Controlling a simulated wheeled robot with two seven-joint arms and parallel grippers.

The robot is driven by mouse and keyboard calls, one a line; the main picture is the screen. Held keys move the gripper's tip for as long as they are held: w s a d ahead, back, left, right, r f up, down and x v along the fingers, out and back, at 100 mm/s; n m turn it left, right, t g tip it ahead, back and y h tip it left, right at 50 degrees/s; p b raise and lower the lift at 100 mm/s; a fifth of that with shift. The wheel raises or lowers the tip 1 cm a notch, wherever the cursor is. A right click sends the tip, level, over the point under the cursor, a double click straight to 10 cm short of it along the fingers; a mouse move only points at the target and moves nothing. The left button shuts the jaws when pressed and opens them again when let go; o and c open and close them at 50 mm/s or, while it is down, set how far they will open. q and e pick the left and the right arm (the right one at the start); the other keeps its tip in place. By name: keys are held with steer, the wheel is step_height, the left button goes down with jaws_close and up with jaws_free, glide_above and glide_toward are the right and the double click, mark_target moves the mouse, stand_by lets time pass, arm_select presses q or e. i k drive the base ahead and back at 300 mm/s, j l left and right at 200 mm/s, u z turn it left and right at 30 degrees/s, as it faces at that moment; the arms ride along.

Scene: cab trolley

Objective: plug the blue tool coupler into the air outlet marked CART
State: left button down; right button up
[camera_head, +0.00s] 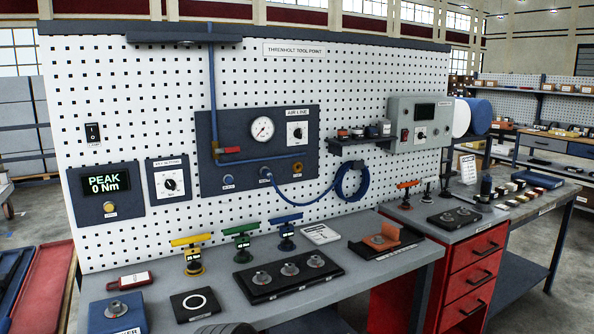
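The dark air panel (258,150) is fixed to the white pegboard, with a round gauge and a dial marked AIR LINE. Along its lower edge are two blue round outlets, a left outlet (228,180) and a right outlet (265,171). Their small labels are too small to read, so I cannot tell which is CART. A blue hose (300,203) runs from the right outlet to a hanging coil (350,184). The blue end at the right outlet seems to be the coupler, but I cannot tell how it sits. Neither gripper shows clearly.
The grey bench (350,275) below holds a black tray with several metal parts (289,276), yellow, green and blue T-handled tools, and an orange block (381,238). A small shelf (358,144) sits right of the panel. A dark rounded shape shows at the bottom edge.

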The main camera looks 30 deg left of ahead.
mark_target(266, 173)
steer(key=i, duration=0.95)
